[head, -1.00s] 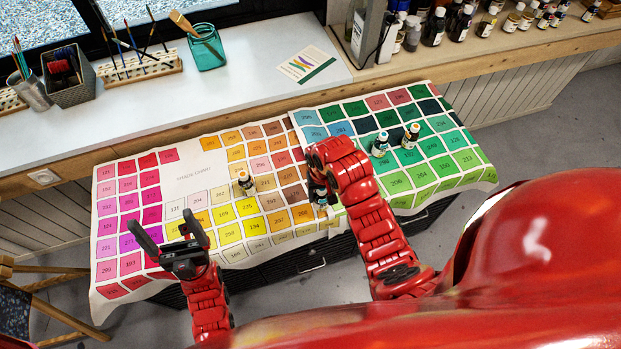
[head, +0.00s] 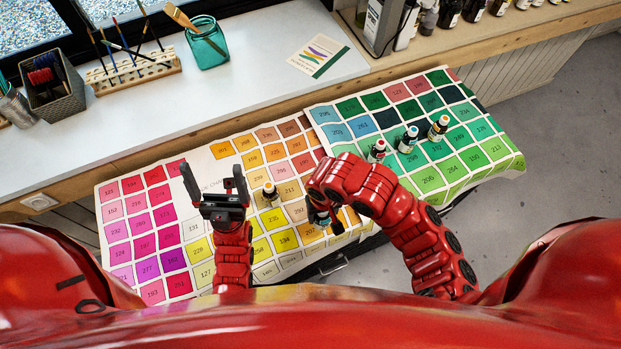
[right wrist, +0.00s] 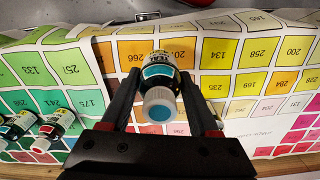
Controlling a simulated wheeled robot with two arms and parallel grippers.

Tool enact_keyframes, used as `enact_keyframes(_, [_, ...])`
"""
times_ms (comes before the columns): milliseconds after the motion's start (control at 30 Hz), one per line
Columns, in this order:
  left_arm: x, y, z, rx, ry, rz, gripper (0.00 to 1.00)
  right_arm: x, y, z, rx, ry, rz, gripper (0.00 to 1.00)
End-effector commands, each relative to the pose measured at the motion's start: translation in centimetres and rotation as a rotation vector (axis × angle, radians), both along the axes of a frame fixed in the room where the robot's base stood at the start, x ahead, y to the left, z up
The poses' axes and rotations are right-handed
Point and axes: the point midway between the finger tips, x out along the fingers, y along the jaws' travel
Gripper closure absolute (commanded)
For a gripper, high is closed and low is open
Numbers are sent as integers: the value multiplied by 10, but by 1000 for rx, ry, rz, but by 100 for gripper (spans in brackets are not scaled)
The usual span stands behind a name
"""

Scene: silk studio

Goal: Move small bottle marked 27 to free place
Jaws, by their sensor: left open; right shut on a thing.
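My right gripper (right wrist: 160,82) is shut on a small dark bottle with a teal label and a white cap with a teal dot (right wrist: 158,108). In the head view my right gripper (head: 322,212) covers most of this bottle, over the orange squares of the colour chart (head: 205,157). No number 27 is readable on any bottle, and I cannot tell whether the held one touches the chart. My left gripper (head: 214,180) is open and empty, its fingers pointing up, left of a bottle with a yellowish cap (head: 270,193).
The pink squares at the left are clear. A teal jar (head: 207,45) and brush rack (head: 133,68) stand behind.

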Motion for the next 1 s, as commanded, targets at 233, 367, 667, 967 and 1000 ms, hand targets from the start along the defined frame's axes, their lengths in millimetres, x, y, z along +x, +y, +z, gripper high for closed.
enact_keyframes(233, [0,0,-13,0,0,0,9,65,18,-9,3,3,-4,100])
enact_keyframes(367, [0,0,-26,0,0,0,9,100,28,-13,6,-1,-5,100])
enact_keyframes(667, [0,0,-21,0,0,0,9,132,34,-12,-1,4,0,100])
enact_keyframes(967, [0,0,-5,0,0,0,9,136,34,-30,-4,5,-2,100])
enact_keyframes(1000, [0,0,-3,0,0,0,9,136,35,-34,-3,5,-1,100])
